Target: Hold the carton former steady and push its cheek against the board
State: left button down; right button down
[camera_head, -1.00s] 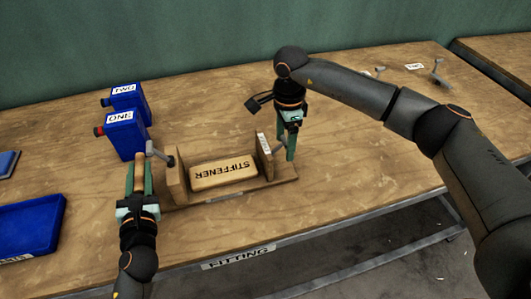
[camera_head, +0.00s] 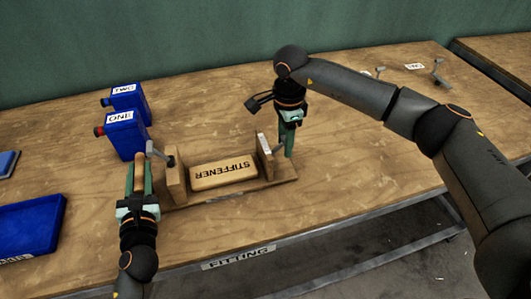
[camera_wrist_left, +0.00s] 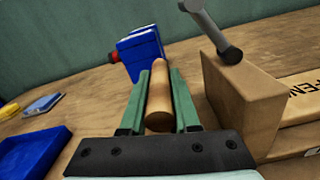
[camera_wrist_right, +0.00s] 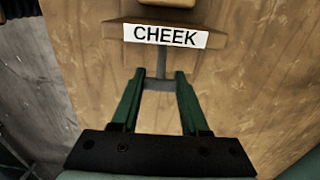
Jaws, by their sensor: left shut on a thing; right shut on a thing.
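The carton former is a wooden base (camera_head: 228,196) with an upright end block (camera_head: 176,174) at its left and the cheek (camera_head: 265,157) upright at its right. A tan board marked STIFFENER (camera_head: 224,172) lies between them; I cannot tell whether the cheek touches it. My left gripper (camera_head: 139,170) is shut on an upright wooden handle (camera_wrist_left: 159,95) left of the end block. My right gripper (camera_head: 287,142) is shut on the grey handle behind the cheek. In the right wrist view, the CHEEK label (camera_wrist_right: 165,36) and the grey handle's crossbar (camera_wrist_right: 158,85) show, the crossbar between the fingers.
Two blue containers, ONE (camera_head: 126,135) and TWO (camera_head: 127,96), stand behind my left gripper. A blue tray (camera_head: 30,228) lies at the left. A grey lever (camera_head: 160,153) rises at the end block.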

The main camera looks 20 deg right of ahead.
jog(key=shift+a, duration=1.35)
jog(key=shift+c, duration=1.6)
grip_release()
notch_tip(320, 180, up, 12)
pick_arm(q)
jog(key=c, duration=0.6)
grip_release()
jog(key=shift+o, duration=0.2)
